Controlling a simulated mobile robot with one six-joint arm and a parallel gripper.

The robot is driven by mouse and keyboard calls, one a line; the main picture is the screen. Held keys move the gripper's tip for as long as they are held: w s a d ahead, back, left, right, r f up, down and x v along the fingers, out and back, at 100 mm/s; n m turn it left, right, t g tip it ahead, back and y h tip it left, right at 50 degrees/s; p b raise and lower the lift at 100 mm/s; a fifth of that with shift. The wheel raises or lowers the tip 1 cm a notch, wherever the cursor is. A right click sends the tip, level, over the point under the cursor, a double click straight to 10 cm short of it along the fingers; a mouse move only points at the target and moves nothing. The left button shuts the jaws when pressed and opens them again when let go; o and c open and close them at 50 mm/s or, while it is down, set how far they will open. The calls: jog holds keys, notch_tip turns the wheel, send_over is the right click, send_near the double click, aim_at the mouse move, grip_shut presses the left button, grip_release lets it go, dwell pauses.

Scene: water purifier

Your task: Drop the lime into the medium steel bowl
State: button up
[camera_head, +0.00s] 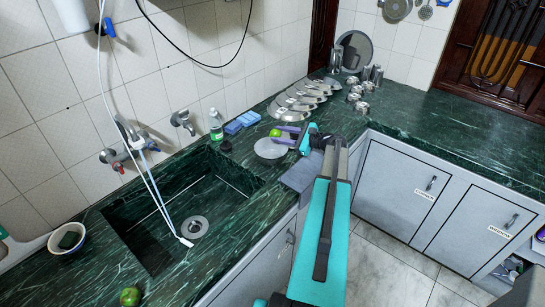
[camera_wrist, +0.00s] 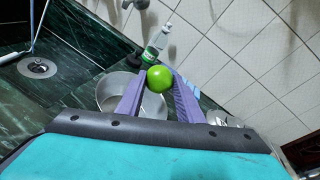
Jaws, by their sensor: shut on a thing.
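The green lime (camera_head: 275,132) is held between the purple fingertips of my gripper (camera_head: 279,137). In the wrist view, the lime (camera_wrist: 160,78) sits pinched at the tips of my gripper (camera_wrist: 161,84). A round steel bowl (camera_head: 268,152) stands on the green counter beside the sink, just below the fingers in the head view. In the wrist view, the bowl (camera_wrist: 108,92) shows behind and left of the lime, partly hidden by the fingers. The lime appears raised near the bowl's far rim; I cannot tell its exact height.
The sink (camera_head: 180,215) lies left of the bowl. A clear bottle (camera_head: 215,124) and blue sponges (camera_head: 243,121) stand behind it. Several steel plates (camera_head: 305,95) and cups (camera_head: 358,95) are farther back. Another green fruit (camera_head: 130,296) lies on the near counter. The right counter is mostly clear.

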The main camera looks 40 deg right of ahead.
jog(key=shift+f, duration=0.55)
jog(key=o, duration=1.1)
jog(key=shift+s, duration=0.2)
jog(key=b+v, duration=0.4)
jog(key=v, duration=0.9)
jog(key=shift+s+d+r+b, duration=0.1)
jog(key=shift+s+r+b, duration=0.1)
jog(key=shift+b, duration=0.15)
jog(key=shift+s+f, duration=0.1)
